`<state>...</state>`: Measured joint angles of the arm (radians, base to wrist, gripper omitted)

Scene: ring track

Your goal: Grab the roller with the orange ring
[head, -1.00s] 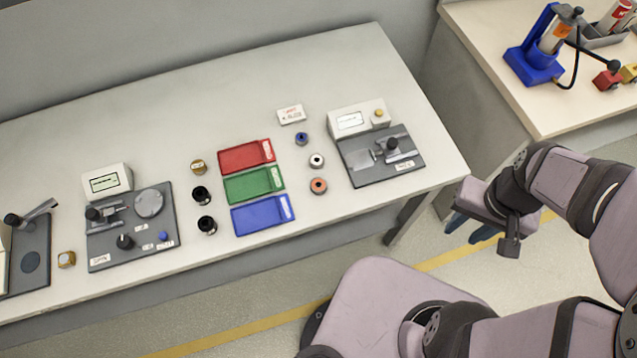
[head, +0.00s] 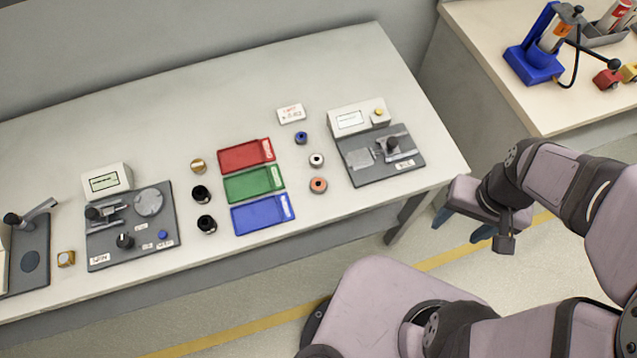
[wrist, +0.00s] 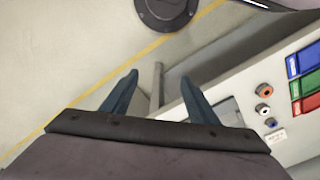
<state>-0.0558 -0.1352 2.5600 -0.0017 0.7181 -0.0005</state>
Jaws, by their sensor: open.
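The roller with the orange ring (head: 318,185) stands on the grey table, right of the blue tray. It also shows in the wrist view (wrist: 265,90) at the right. A roller with a pale ring (head: 316,160) and one with a blue ring (head: 301,138) stand in a row behind it. My gripper (head: 462,228) is open and empty, off the table's right front edge and well to the right of the orange-ringed roller. In the wrist view its two blue fingers (wrist: 160,95) are spread with nothing between them.
Red (head: 246,155), green (head: 254,184) and blue (head: 263,215) trays lie left of the rollers. A dark device plate (head: 365,172) with a white display box (head: 350,120) stands to their right. A small white label card (head: 291,114) lies behind them. The front table strip near the roller is clear.

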